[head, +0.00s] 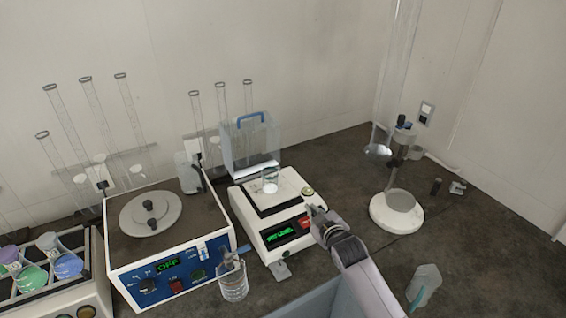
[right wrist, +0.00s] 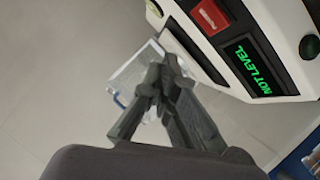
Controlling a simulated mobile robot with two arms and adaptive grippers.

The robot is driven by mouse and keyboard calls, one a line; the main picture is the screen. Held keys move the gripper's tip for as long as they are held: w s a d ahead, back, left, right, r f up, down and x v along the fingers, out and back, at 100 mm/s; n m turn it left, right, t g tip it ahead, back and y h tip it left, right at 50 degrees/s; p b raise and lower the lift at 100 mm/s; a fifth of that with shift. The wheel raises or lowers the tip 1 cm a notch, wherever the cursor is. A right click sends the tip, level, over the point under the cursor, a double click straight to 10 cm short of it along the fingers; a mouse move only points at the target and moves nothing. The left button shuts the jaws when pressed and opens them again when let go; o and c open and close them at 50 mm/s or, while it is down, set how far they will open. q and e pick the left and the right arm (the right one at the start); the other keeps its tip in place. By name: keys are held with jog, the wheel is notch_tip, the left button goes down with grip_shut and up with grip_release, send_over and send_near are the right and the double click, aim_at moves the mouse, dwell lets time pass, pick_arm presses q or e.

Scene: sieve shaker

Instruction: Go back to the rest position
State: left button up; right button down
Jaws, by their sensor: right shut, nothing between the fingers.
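My right gripper (head: 317,214) is shut and empty in the head view, its tips close to the front right of the white balance (head: 262,230), by the red button. I cannot tell whether it touches the balance. In the right wrist view the closed fingers (right wrist: 163,78) point toward the balance's front, and its green display (right wrist: 254,68) reads NOT LEVEL. A red button (right wrist: 211,15) shows beside the display. A small glass beaker (head: 270,180) stands on the balance's pan. My left gripper is not in view.
The sieve shaker (head: 165,262) with a display reading OFF stands left of the balance. A glass beaker with tools (head: 233,288) is between them in front. A clear box with a blue handle (head: 265,140) is behind the balance. A white-based stand (head: 384,214) is right; counter around it is mostly clear.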

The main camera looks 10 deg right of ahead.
jog(key=s+f+m+g, duration=0.2)
jog(key=s+f, duration=0.1)
jog(key=s, duration=0.5)
jog(key=s+f+m+g, duration=0.1)
jog(key=s+f+g, duration=0.15)
jog(key=s, duration=0.55)
jog(key=s+m+g+h, duration=0.1)
jog(key=s+m+g, duration=0.4)
jog(key=s, duration=2)
notch_tip(320, 180, down, 27)
jog(key=n+g+b, duration=0.2)
jog(key=b, duration=0.1)
jog(key=s+d+f+g+b, duration=0.1)
jog(key=s+d+f+b, duration=0.2)
jog(key=s+f, duration=1.5)
notch_tip(320, 180, down, 3)
jog(key=shift+d+r, duration=0.15)
jog(key=shift+d, duration=0.3)
jog(key=shift+g, duration=0.25)
